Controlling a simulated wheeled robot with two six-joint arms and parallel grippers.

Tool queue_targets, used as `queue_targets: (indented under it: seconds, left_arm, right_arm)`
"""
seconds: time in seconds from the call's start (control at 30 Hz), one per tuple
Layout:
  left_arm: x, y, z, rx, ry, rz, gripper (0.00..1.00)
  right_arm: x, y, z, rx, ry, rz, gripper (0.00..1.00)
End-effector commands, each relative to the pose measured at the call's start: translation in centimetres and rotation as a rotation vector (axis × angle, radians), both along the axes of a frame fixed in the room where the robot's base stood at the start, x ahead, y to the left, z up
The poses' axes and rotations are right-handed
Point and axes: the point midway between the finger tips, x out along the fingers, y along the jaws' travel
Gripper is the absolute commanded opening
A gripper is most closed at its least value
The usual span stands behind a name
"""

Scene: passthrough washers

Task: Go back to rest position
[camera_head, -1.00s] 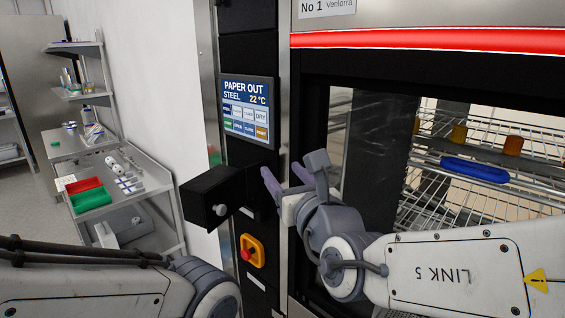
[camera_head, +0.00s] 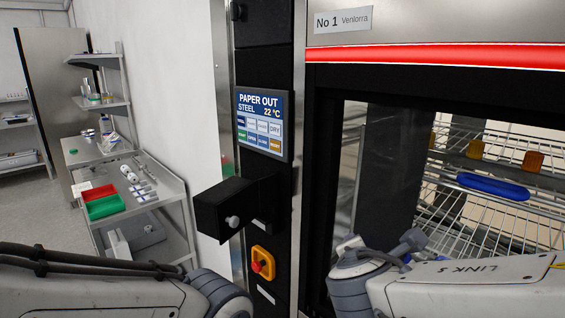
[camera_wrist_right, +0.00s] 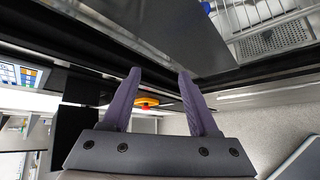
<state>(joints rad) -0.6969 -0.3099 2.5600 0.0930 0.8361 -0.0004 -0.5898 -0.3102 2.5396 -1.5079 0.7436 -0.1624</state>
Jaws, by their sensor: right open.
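My right arm comes in from the right in the head view, low in front of the washer's glass opening. Its gripper is mostly hidden behind its own wrist there. In the right wrist view the right gripper (camera_wrist_right: 158,92) has its two purple fingers apart with nothing between them. Beyond the fingers is the orange emergency stop (camera_wrist_right: 149,101). My left arm lies along the bottom left of the head view, and its gripper is outside the picture.
The washer's control panel (camera_head: 262,124) reads "PAPER OUT". Below it a black box (camera_head: 226,207) juts out, above the emergency stop (camera_head: 262,262). A blue tray (camera_head: 492,187) lies on the wire rack inside. A steel cart (camera_head: 172,187) with red and green bins stands left.

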Motion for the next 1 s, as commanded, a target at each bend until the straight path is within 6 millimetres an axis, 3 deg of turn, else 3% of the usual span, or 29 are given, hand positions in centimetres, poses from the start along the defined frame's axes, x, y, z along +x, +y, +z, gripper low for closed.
queue_targets:
  seconds: [0.17, 0.3, 0.43, 0.6, 0.8, 1.0]
  left_arm:
    - [0.0, 0.0, 0.0, 0.000, 0.000, 0.000, 0.50]
    - [0.0, 0.0, 0.0, 0.000, 0.000, 0.000, 0.50]
    - [0.0, 0.0, 0.0, 0.000, 0.000, 0.000, 0.50]
    - [0.0, 0.0, 0.0, 0.000, 0.000, 0.000, 0.50]
    - [0.0, 0.0, 0.0, 0.000, 0.000, 0.000, 0.50]
    - [0.0, 0.0, 0.0, 0.000, 0.000, 0.000, 0.50]
  right_arm:
    - [-5.0, -0.3, -5.4, 0.312, 0.197, -0.300, 0.60]
    - [-9.7, 1.1, -8.9, 0.540, 0.361, -0.545, 0.60]
    - [-14.2, 3.7, -11.1, 0.727, 0.513, -0.768, 0.60]
    - [-18.4, 7.1, -12.0, 0.895, 0.667, -0.992, 0.60]
    - [-20.3, 9.0, -12.0, 0.972, 0.742, -1.097, 0.60]
    - [-20.3, 9.1, -12.0, 0.976, 0.745, -1.101, 0.60]
